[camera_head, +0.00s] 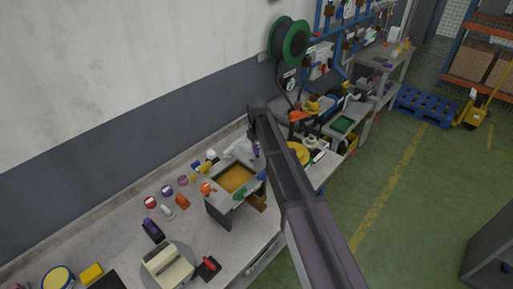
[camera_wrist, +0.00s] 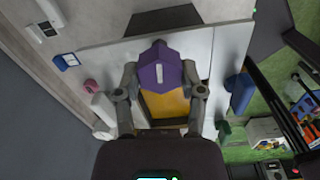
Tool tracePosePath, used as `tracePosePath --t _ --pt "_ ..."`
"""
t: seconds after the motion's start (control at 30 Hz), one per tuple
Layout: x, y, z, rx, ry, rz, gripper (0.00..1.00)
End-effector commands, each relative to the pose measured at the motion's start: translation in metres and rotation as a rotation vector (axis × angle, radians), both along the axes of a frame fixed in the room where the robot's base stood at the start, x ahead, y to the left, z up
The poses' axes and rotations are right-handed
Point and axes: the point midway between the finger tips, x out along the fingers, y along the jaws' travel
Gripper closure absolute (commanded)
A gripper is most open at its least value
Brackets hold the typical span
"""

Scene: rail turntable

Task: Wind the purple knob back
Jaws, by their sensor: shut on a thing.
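The purple knob (camera_wrist: 160,72) shows in the wrist view as a faceted block with a short white mark on its top face, the mark running nearly straight up the picture. My gripper (camera_wrist: 160,76) has one finger on each side of it and is shut on it. An orange-yellow surface (camera_wrist: 165,105) shows below the knob, between my fingers. In the head view a small purple patch (camera_head: 256,149) shows beside my arm, perhaps part of the knob. My arm hides most of that spot and the gripper there.
A grey box with an orange-yellow inside (camera_head: 235,178) stands on the bench near my arm. A green cable reel (camera_head: 290,41) hangs on the wall. Several small coloured parts, a round plate with a beige block (camera_head: 169,268) and a red-handled part (camera_head: 208,267) lie on the bench.

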Motion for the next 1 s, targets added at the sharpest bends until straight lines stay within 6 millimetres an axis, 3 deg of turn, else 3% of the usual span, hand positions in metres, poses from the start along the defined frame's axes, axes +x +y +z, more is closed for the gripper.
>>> tracePosePath --t 0.33,0.37,0.47,1.0 --pt "0.0036 -0.0009 0.0004 -0.001 -0.007 0.002 0.96" --pt "0.0036 -0.0009 0.0005 -0.001 -0.007 0.002 0.46" --pt "0.0034 -0.0007 0.0004 -0.001 -0.006 0.002 0.16" --pt "0.001 0.0001 0.0003 0.001 -0.002 0.002 0.14"
